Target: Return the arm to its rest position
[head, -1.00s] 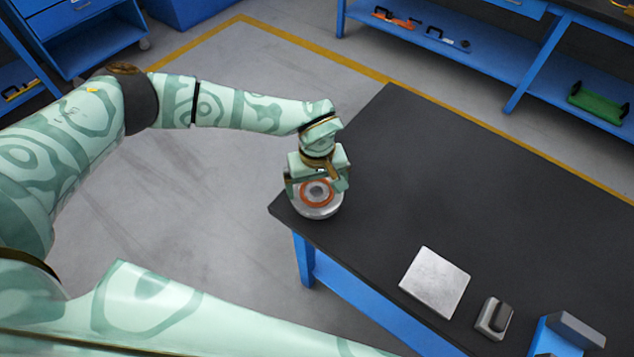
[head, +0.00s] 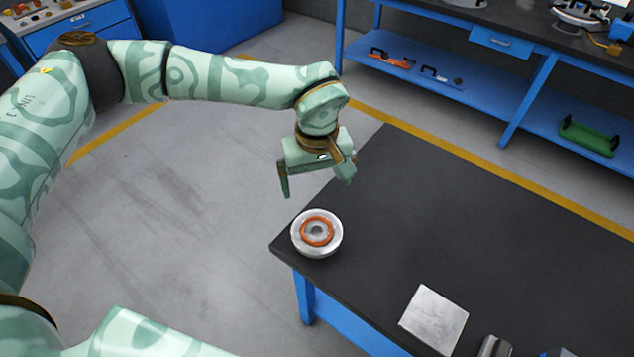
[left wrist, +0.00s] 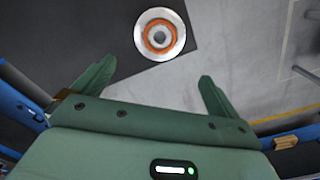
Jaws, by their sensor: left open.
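My left gripper (head: 318,187) is open and empty, raised above the near left corner of the black table. A round metal flanged shell with an orange ring (head: 317,233) sits on the table top below it, close to the corner. The gripper is apart from the shell. In the left wrist view the shell (left wrist: 160,34) lies beyond the two spread fingers (left wrist: 155,88), with nothing between them. My right gripper is not in view.
A square metal plate (head: 433,319) lies on the black table (head: 480,240), with a small grey block (head: 495,346) at the bottom edge. A blue workbench (head: 470,85) stands at the back, with a green item (head: 588,137) on its shelf. The table's middle is clear.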

